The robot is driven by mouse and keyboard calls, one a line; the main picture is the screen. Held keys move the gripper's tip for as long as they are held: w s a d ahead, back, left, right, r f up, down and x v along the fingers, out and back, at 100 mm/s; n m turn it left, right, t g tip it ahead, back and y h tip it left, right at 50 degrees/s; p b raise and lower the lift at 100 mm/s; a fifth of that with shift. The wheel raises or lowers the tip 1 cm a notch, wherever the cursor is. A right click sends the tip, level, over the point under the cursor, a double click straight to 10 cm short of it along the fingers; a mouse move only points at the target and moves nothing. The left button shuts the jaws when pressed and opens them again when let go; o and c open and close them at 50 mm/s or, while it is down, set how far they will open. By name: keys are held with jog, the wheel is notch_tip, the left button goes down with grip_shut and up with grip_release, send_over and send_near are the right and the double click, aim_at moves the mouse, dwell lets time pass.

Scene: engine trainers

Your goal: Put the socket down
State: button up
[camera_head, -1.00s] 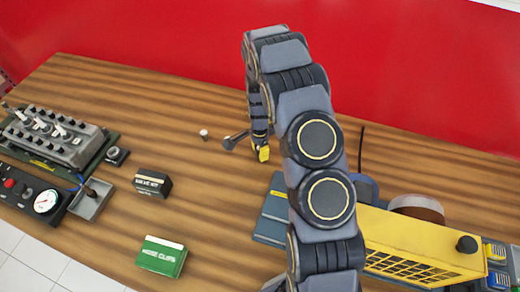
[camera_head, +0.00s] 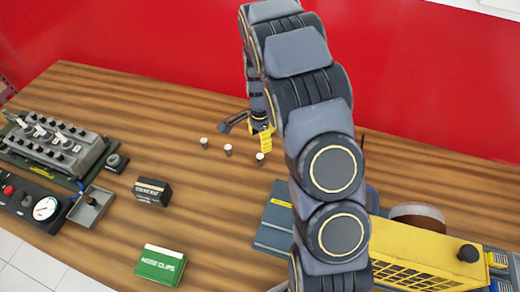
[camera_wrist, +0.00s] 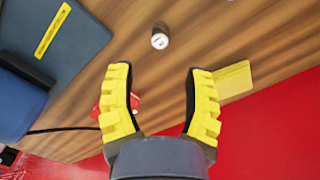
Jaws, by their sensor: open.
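Three small pale-topped sockets stand in a row on the wooden bench in the head view: a left one (camera_head: 204,142), a middle one (camera_head: 228,150) and a right one (camera_head: 260,158). My gripper (camera_head: 265,140) is just behind the right socket, its yellow finger showing close to it. In the wrist view my gripper (camera_wrist: 160,75) has its two yellow fingers spread wide with nothing between them. One socket (camera_wrist: 160,38) stands on the bench beyond the fingertips, apart from them. My arm covers part of the bench in the head view.
A dark box (camera_head: 152,191) and a green hose clips box (camera_head: 161,264) sit at front left, near a control unit (camera_head: 55,147). A blue-grey plate (camera_head: 275,222) and a yellow machine (camera_head: 420,250) are at right. A red wall (camera_head: 150,50) stands behind.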

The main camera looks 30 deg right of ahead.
jog(key=s+a+r+n, duration=0.3)
jog(key=s+r+n, duration=0.15)
jog(key=r, duration=0.25)
jog(key=s+a+r+n, duration=0.3)
jog(key=s+r, duration=0.3)
jog(key=r, duration=0.2)
jog(key=s+a+r+n, duration=0.2)
jog(key=s+n, duration=0.3)
jog(key=s, duration=0.4)
jog(key=s+a+r+n+g, duration=0.1)
jog(key=s+a+r+n, duration=0.2)
jog(key=s, duration=0.6)
jog(key=shift+a+r+n+g, duration=0.3)
jog(key=shift+a+r+n, duration=0.1)
jog(key=shift+n, duration=0.85)
